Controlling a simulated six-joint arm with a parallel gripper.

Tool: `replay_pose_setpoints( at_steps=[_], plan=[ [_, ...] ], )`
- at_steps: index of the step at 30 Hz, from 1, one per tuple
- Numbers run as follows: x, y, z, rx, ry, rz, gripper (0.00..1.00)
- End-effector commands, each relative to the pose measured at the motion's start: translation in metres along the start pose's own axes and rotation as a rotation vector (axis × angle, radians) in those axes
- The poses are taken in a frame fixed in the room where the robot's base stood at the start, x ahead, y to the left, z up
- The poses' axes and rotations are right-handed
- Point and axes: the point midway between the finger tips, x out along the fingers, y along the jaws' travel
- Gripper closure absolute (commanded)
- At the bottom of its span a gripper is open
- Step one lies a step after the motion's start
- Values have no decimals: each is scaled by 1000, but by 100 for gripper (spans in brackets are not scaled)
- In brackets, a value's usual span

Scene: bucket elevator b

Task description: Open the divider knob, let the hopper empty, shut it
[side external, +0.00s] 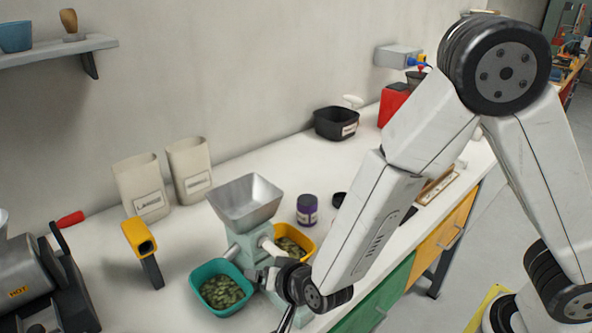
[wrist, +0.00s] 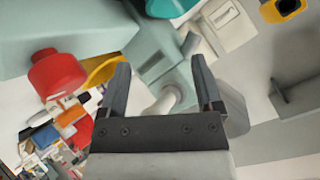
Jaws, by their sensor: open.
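The grey metal hopper (side external: 246,203) stands on a pale green machine body (side external: 255,247); the side external view shows its inside as bare metal. A teal bin (side external: 226,265) and a yellow bin (side external: 304,233) flank the base, both with green pieces inside. In the wrist view a red knob (wrist: 58,72) sits at left, outside my left finger. My gripper (wrist: 161,75) is open and empty, with pale green machine parts and a white tube (wrist: 168,100) beyond its fingers. In the side external view my wrist hides part of the machine, and the knob does not show.
Two cream pouches (side external: 140,186) stand behind, with a yellow-and-black handheld tool (side external: 142,247) in front. A purple-labelled jar (side external: 307,210) stands right of the hopper, and a black bin (side external: 336,123) is farther back. A dark machine (side external: 45,285) fills the left.

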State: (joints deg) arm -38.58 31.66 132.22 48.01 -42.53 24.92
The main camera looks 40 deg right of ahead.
Motion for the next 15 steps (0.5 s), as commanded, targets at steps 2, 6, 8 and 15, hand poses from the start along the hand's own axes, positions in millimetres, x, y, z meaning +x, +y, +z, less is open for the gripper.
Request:
replay_pose_setpoints(
  at_steps=[2,6,8,15],
  plan=[
    [-1,1,-2,-22,-32,7,16],
    [-3,3,-5,-69,-91,16,16],
    [-4,5,-6,-87,-116,20,16],
    [-10,11,-10,-172,-215,32,16]
  ],
)
